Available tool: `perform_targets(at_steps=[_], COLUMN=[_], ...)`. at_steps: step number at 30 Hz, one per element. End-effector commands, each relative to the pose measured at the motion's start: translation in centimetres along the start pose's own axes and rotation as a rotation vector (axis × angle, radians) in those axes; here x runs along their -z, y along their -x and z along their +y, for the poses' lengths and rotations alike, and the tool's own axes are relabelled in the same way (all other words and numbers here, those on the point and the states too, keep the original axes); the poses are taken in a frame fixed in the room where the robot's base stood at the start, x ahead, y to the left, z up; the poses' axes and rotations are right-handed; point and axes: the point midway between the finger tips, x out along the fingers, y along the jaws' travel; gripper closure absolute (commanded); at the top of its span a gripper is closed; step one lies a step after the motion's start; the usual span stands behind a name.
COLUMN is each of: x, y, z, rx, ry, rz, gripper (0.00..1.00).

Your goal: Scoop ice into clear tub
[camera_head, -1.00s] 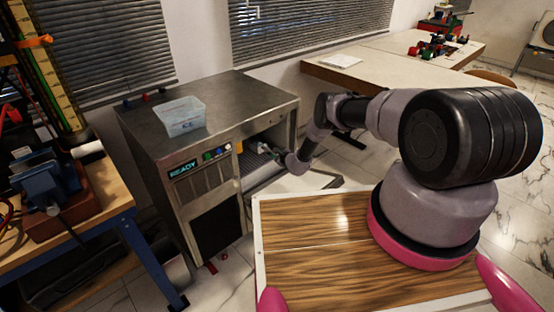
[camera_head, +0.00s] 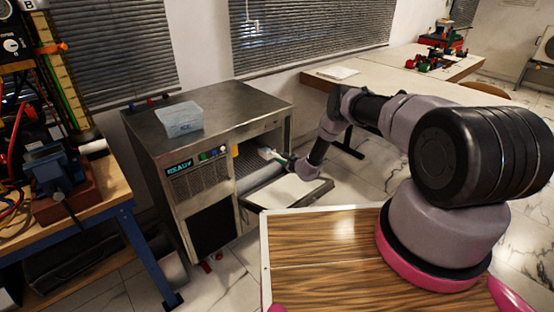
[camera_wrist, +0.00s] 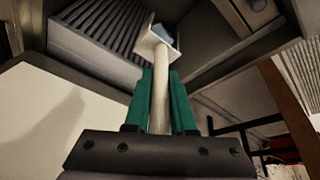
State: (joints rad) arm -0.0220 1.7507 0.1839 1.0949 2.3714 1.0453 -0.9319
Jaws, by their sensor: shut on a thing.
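The clear tub (camera_head: 181,119), a pale bluish open box with a label on its front, stands upright on top of the steel ice machine (camera_head: 225,103). My gripper (camera_head: 282,160) is at the machine's open front bay, low and to the right of the tub. In the wrist view my gripper's green fingers (camera_wrist: 162,85) are shut on the pale handle of a scoop (camera_wrist: 160,58). The scoop's head points away from me into the bay, with a small bluish piece showing in it, perhaps ice. How much it holds cannot be told.
A lowered pale door panel (camera_head: 288,190) juts out below the bay. Ribbed dark slats (camera_wrist: 105,28) line the bay's inside. A workbench with a blue vise (camera_head: 62,172) stands at left, and a pale table (camera_head: 400,80) at the back right.

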Motion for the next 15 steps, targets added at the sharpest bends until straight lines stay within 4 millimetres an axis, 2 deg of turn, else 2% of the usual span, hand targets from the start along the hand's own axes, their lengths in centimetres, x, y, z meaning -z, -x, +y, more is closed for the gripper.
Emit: perform_targets(at_steps=[15], x=[0.6], y=[7.2], z=[-1.1], rx=[0.000], ry=[0.000], rz=[0.001], gripper=[1.00])
